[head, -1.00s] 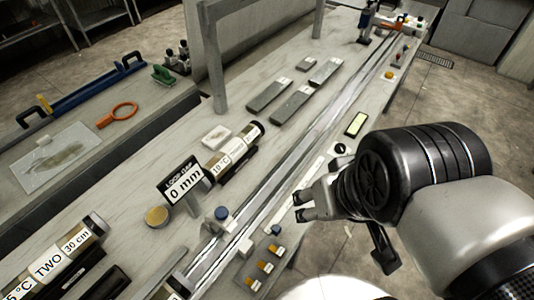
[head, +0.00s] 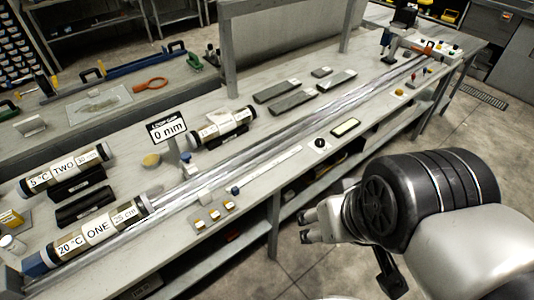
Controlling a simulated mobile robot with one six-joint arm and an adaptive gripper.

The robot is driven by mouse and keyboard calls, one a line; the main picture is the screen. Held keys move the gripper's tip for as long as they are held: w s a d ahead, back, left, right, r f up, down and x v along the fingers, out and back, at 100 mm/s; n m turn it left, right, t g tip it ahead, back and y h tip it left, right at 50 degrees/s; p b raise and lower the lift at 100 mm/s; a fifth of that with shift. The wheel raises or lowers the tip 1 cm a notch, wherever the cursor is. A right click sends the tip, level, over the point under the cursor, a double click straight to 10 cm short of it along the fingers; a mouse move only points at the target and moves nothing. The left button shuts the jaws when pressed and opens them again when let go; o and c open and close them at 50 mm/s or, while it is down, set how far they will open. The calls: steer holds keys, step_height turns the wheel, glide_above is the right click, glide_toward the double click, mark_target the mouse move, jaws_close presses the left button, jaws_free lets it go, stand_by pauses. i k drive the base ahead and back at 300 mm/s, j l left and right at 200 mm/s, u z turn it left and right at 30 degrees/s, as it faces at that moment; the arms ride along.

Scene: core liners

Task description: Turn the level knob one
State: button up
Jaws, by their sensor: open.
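A small black round knob (head: 320,143) sits on a pale plate at the bench's front edge, next to a pale framed display (head: 346,127). A blue knob (head: 235,190) stands nearer, by the end of a long white strip, and another blue knob (head: 186,157) tops a small post by the rails. I cannot tell which of these is level knob one. My gripper (head: 306,225) is open and empty. In the picture it is below the black knob, over the floor in front of the bench, apart from every knob.
A tube marked ONE (head: 100,232) lies at the near left, with tube TWO (head: 64,166) behind it. A sign (head: 168,129) reads 0 mm. Long metal rails (head: 300,116) run along the bench. The floor (head: 460,130) is open at right.

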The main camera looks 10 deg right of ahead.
mark_target(319, 142)
steer(key=i+l+u, duration=0.15)
steer(key=i, duration=0.45)
steer(key=i+l+u, duration=0.1)
steer(key=i, duration=0.5)
